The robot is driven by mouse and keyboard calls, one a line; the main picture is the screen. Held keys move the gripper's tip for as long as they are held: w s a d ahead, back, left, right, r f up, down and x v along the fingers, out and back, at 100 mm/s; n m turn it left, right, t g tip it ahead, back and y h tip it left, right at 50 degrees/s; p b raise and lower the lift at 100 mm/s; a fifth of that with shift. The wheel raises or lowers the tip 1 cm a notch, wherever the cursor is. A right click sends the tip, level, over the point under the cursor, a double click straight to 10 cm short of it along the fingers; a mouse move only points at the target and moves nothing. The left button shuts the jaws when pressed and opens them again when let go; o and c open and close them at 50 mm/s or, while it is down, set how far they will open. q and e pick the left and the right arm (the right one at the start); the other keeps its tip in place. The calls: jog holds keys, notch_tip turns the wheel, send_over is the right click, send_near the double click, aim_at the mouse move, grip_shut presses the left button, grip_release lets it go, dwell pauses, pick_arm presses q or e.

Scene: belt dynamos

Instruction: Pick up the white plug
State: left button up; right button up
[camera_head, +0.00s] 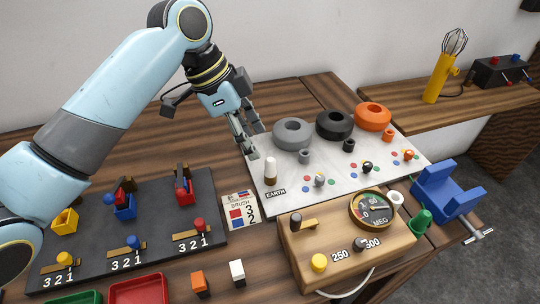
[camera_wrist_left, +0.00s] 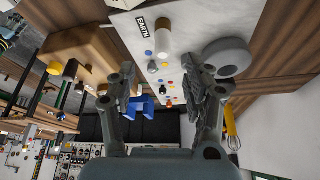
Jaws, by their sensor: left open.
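A small white block-shaped plug (camera_head: 237,270) with a dark base stands on the wooden table at the front, just right of a matching orange one (camera_head: 198,282). A white post with a tan end (camera_head: 270,170) stands by the EARTH label on the pale board; it also shows in the left wrist view (camera_wrist_left: 163,36). I cannot tell for certain which white piece is the plug. My left gripper (camera_head: 251,150) is open and empty above the pale board's left edge, close to the post and well behind the white block. Its spread fingers show in the left wrist view (camera_wrist_left: 168,92).
The pale board (camera_head: 345,182) carries grey, black and orange rings. A wooden meter box (camera_head: 345,250) stands right of the white block. A dark panel (camera_head: 150,215) with small coloured parts and a red tray (camera_head: 138,290) lie left. A blue clamp (camera_head: 445,190) sits at the right edge.

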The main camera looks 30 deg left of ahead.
aim_at(269, 159)
pick_arm(q)
jog(key=x, duration=0.2)
jog(key=shift+d+f, duration=0.3)
jog(key=shift+f, duration=0.05)
jog(key=shift+w+d+f, duration=0.1)
jog(key=shift+w+f, duration=0.05)
jog(key=shift+f, duration=0.2)
jog(key=x, duration=0.4)
jog(key=shift+w+f+p, duration=0.1)
jog(key=shift+w+p, duration=0.25)
jog(key=shift+p, duration=0.05)
jog(key=shift+w+d+f, duration=0.1)
jog(key=shift+d+f, duration=0.05)
jog(key=shift+f, duration=0.35)
jog(key=shift+c, duration=1)
grip_shut()
pick_arm(e)
jog(key=shift+s+d+r, duration=0.15)
jog(key=shift+s+r, duration=0.05)
jog(key=shift+s, duration=0.25)
jog(key=shift+s+d+r, duration=0.1)
jog(key=shift+s+r, duration=0.1)
jog(key=shift+s, duration=0.2)
